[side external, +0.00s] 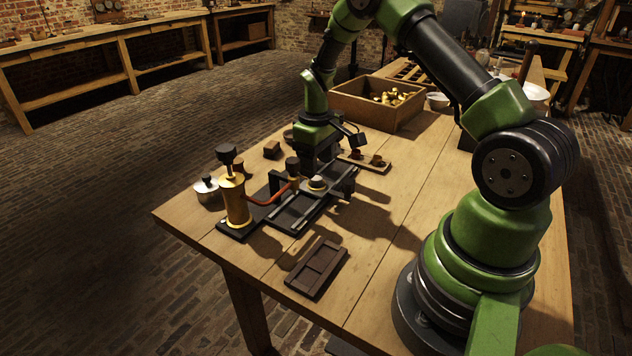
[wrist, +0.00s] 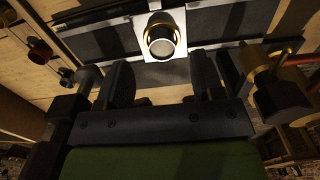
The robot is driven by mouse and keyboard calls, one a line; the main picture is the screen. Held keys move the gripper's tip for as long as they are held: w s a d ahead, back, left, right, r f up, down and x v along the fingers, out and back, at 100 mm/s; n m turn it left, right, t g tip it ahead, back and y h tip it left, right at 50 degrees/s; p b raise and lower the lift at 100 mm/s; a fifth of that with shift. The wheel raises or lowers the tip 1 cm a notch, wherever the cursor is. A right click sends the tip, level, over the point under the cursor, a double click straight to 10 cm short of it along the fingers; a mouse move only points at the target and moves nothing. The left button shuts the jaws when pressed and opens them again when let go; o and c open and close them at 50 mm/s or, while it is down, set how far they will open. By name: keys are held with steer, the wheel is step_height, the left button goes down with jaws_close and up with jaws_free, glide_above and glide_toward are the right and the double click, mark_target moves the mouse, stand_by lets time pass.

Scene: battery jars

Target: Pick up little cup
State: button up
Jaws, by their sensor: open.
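A small round cup-like piece with a brass rim and pale top (wrist: 163,38) sits on a light square plate of the dark rail fixture. It also shows in the side view (side external: 317,183). My gripper (wrist: 162,80) is open and empty, its two dark fingers apart, with the piece ahead of the gap between them. In the side view my gripper (side external: 318,165) is low over the rail fixture. Small reddish-brown cups (side external: 377,160) stand on a wooden tray (side external: 372,167) to the right; one also shows at left in the wrist view (wrist: 40,52). I cannot tell which is the little cup.
A brass pump (side external: 235,200) with a red hose and a metal pot (side external: 207,190) stand left of the rail fixture (side external: 297,212). A wooden crate (side external: 375,113) with brass pieces is behind. A dark divided tray (side external: 317,269) lies in front.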

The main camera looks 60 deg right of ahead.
mark_target(316, 181)
step_height(316, 181, down, 4)
steer(key=shift+a+r, duration=0.1)
steer(key=shift+r, duration=0.1)
steer(key=shift+c, duration=0.2)
steer(key=c, duration=1)
steer(key=shift+r, duration=0.1)
